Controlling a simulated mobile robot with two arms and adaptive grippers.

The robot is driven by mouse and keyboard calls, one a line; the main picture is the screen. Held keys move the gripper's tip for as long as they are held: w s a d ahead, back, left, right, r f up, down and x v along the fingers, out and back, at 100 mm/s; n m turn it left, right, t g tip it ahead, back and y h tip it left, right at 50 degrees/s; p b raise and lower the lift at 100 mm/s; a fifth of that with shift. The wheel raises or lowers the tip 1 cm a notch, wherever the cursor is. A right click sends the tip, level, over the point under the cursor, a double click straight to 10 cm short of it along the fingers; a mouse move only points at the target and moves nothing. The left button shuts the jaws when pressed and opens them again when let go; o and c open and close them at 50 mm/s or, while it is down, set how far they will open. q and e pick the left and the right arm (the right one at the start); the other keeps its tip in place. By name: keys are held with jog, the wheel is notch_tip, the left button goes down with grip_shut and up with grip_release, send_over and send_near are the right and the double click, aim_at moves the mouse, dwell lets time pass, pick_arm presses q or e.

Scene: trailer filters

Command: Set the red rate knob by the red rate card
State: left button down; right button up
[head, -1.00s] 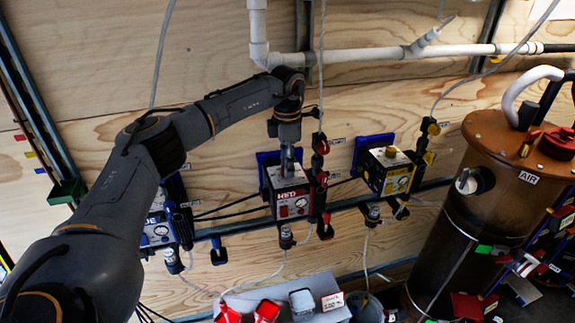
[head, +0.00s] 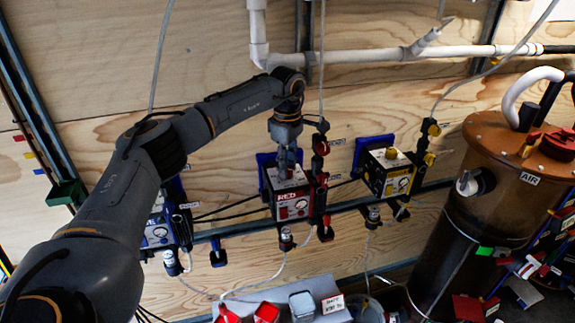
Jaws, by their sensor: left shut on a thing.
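The red unit (head: 293,205) is a box with a red front marked RED, mounted on the wooden wall in the middle of the head view. My left gripper (head: 290,170) points down onto its top and is shut there. The red rate knob is hidden by the fingers; the matching yellow unit has its knob on top. A small white card with dark red lettering (head: 333,304) stands on the grey shelf below; I cannot read its wording. My right gripper is not in view.
The yellow unit (head: 388,173) hangs to the right and the blue unit (head: 157,228) to the left, partly behind my arm. A rail and hoses run below them. A brown tank marked AIR (head: 460,240) stands at the right. Red containers (head: 266,312) sit on the shelf (head: 362,312).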

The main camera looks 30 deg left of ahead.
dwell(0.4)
pick_arm(q)
jog(key=c, duration=1)
grip_release()
notch_tip(320, 180, up, 8)
jog(key=shift+f, duration=0.2)
jog(key=shift+f, duration=0.1)
